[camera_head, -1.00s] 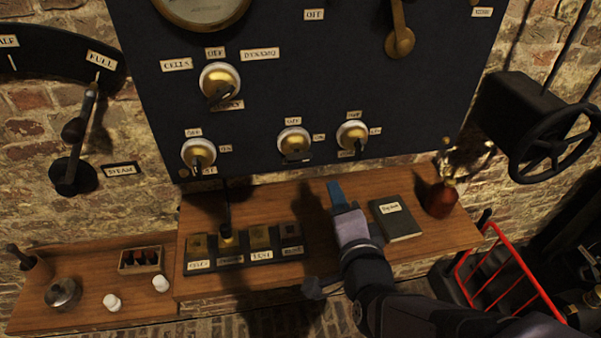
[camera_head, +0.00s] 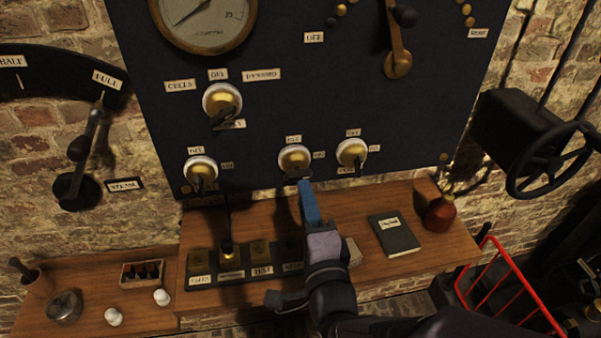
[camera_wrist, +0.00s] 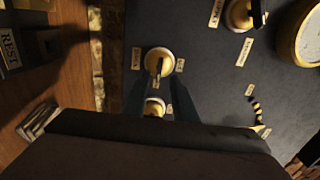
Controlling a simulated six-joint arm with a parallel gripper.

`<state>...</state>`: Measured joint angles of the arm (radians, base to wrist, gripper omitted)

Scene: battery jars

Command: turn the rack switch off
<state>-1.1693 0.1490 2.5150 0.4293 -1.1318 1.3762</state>
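Three brass rotary switches with white rims line the panel's lower edge: a left one (camera_head: 200,168), a middle one (camera_head: 295,158) and a right one (camera_head: 351,152). Their small labels are too blurred to tell surely which is the rack switch. My gripper (camera_head: 306,187) has blue fingers with tips just below the middle switch, partly over its dark handle. In the wrist view my gripper (camera_wrist: 160,90) has its fingers apart, nothing clearly between them. The middle switch (camera_wrist: 158,56) appears just beyond the tips, its dark handle toward me. Contact cannot be told.
A Cells/Dynamo switch (camera_head: 222,101) and a gauge (camera_head: 203,18) are above. A brass lever (camera_head: 397,62) is upper right. A handwheel (camera_head: 548,160) stands at right.

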